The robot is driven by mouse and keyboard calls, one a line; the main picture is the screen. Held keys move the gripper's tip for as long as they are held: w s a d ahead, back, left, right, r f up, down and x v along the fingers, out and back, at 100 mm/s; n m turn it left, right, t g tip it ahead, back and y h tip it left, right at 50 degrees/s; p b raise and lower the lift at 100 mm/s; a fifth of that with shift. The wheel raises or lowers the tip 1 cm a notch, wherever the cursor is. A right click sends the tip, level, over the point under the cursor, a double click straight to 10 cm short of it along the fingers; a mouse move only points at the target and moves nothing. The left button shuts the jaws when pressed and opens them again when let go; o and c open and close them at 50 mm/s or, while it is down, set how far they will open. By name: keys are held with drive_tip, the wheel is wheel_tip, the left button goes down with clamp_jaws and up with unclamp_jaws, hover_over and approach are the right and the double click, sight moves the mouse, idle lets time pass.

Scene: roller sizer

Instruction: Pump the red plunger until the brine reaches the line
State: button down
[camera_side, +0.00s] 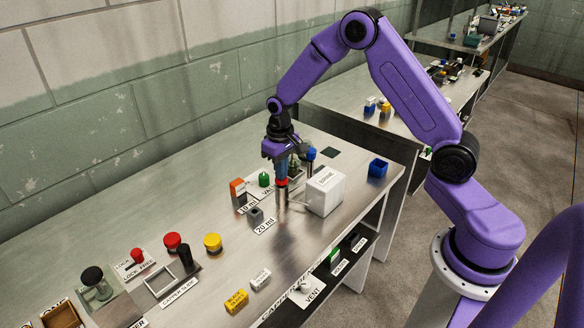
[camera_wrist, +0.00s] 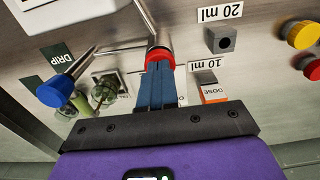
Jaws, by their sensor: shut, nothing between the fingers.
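The red plunger (camera_side: 282,184) shows as a small red cap directly below my gripper (camera_side: 281,176) in the side view. In the wrist view the red cap (camera_wrist: 160,56) lies right at the tips of my gripper's blue fingers (camera_wrist: 158,72), on top of a metal post. The fingers are shut together with nothing between them and point down at the cap. They look to be on it or just over it; I cannot tell if they touch. A white box marked BRINE (camera_side: 326,192) stands just right of the plunger. I cannot make out the brine level or a line.
An orange and white DOSE switch (camera_wrist: 212,93) and a grey block (camera_wrist: 219,40) by the 20 ml label are close by. A blue knob (camera_wrist: 54,92) is near the DRIP label. Red knobs (camera_side: 172,241), a yellow knob (camera_side: 212,242) and a blue bin (camera_side: 377,168) stand farther off.

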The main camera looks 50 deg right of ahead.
drive_tip(key=shift+r, duration=1.75)
drive_tip(key=shift+r, duration=2.55)
